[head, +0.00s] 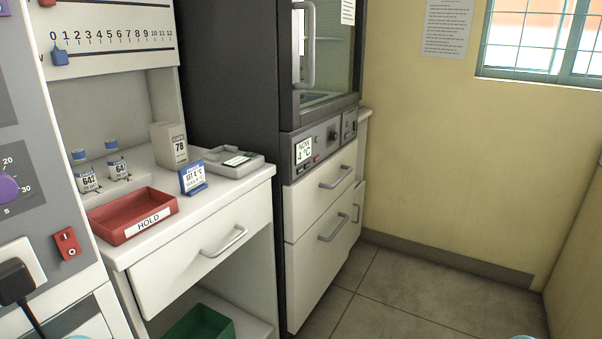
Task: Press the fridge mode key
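The fridge (240,70) is a tall dark grey cabinet with a glass door and a pale vertical handle (307,45). Below the door is its control panel (320,146). A lit display (303,150) there reads "NOW 4 °C". Right of it are a dark round knob (333,134) and small keys (317,158), one reddish. Their labels are too small to read, so I cannot tell which is the mode key. Neither gripper shows; only small teal bits appear at the bottom edge.
A white counter holds a red "HOLD" tray (133,214), a blue "SET 4 °C" card (192,178), a grey device (233,162), labelled bottles (118,168) and a box marked 78 (170,145). A green bin (199,325) sits below. Tiled floor (400,300) at right is clear.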

